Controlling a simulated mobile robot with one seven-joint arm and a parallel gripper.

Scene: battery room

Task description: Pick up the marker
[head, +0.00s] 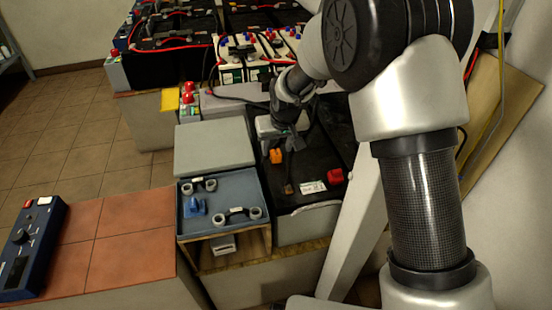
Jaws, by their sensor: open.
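I cannot make out a marker for certain in the head view. My gripper (285,146) is at the end of my arm, pointing down over the black battery (312,160) right of centre. Its fingers look open, with nothing seen between them. They appear close above the battery top, but I cannot tell the exact gap. An orange cap (276,156) lies just below the fingers, and a small brown piece (288,189) is nearer to me on the battery.
A blue meter (32,247) sits on a tiled top (115,245). More batteries with red cables stand behind.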

